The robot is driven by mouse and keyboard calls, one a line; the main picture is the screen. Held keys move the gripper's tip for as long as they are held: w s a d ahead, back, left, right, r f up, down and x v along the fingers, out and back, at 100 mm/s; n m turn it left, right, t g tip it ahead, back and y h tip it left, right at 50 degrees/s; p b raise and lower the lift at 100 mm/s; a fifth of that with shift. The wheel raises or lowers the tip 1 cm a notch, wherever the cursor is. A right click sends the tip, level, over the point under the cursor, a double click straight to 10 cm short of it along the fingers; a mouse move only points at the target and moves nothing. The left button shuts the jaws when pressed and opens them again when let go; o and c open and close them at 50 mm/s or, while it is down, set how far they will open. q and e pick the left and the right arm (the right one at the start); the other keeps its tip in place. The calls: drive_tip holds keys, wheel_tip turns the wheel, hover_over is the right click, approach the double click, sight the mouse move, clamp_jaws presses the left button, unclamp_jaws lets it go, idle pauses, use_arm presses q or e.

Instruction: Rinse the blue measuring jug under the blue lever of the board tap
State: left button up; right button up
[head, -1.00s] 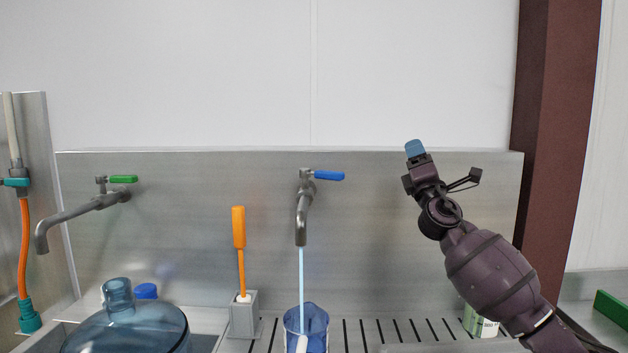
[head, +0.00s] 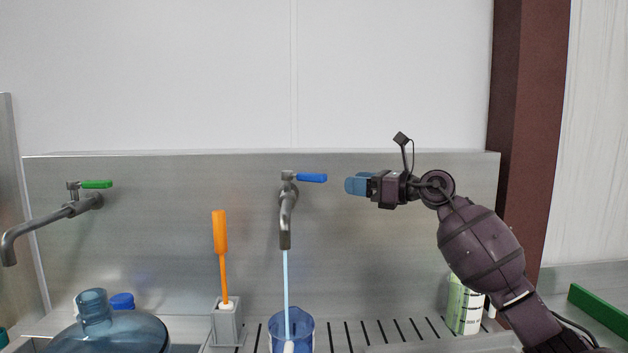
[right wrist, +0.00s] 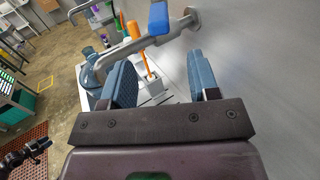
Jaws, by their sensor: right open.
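The blue measuring jug (head: 291,330) stands on the slotted drain under the spout, cut off by the picture's lower edge. A thin stream of water (head: 286,280) falls from the board tap (head: 286,215) into it. The tap's blue lever (head: 311,178) points to the right; it also shows in the right wrist view (right wrist: 158,18), ahead of the fingers. My right gripper (head: 356,185) is open and empty, a little to the right of the lever and apart from it. Its two blue fingers show in the right wrist view (right wrist: 164,88).
A tap with a green lever (head: 97,184) is on the left of the steel board. An orange-handled brush (head: 220,235) stands in a grey holder (head: 226,325). A green-and-white can (head: 464,305) stands below my right arm.

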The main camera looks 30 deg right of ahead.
sight(326, 180)
drive_tip(key=p+x, duration=0.1)
drive_tip(key=x, duration=0.8)
drive_tip(key=shift+w+a+r, duration=0.15)
drive_tip(key=shift+w+a+p, duration=0.3)
drive_tip(key=shift+w+a, duration=0.05)
drive_tip(key=shift+w, duration=0.3)
drive_tip(key=c, duration=0.4)
clamp_jaws()
